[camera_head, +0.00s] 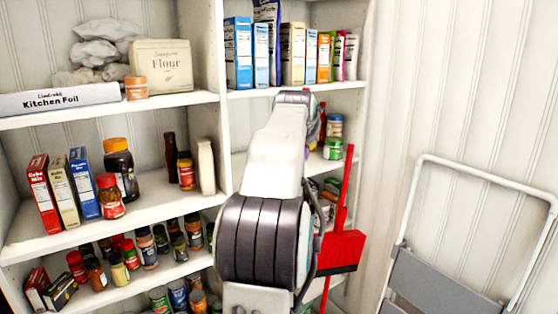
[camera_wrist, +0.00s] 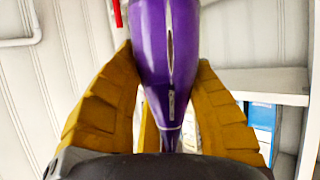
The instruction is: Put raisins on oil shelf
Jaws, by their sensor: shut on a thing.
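A glossy purple package, which I take to be the raisins (camera_wrist: 163,92), fills the middle of the wrist view. My gripper (camera_wrist: 164,58) is shut on it, with a yellow finger on each side. No label can be read. In the head view my arm hides the gripper and nearly all of the package; a small purplish patch shows beside the arm's end, at the right shelving unit. Which shelf is the oil shelf cannot be told for certain. A dark slim bottle (camera_head: 170,156) stands on the left unit's middle shelf, beside a red-labelled jar (camera_head: 186,170).
Boxes (camera_head: 292,54) line the right unit's upper shelf; jars (camera_head: 333,148) stand below, partly behind my arm. A red dustpan (camera_head: 338,252) and a folded step stool (camera_head: 440,275) are at the right. The left middle shelf has bare room near its front edge.

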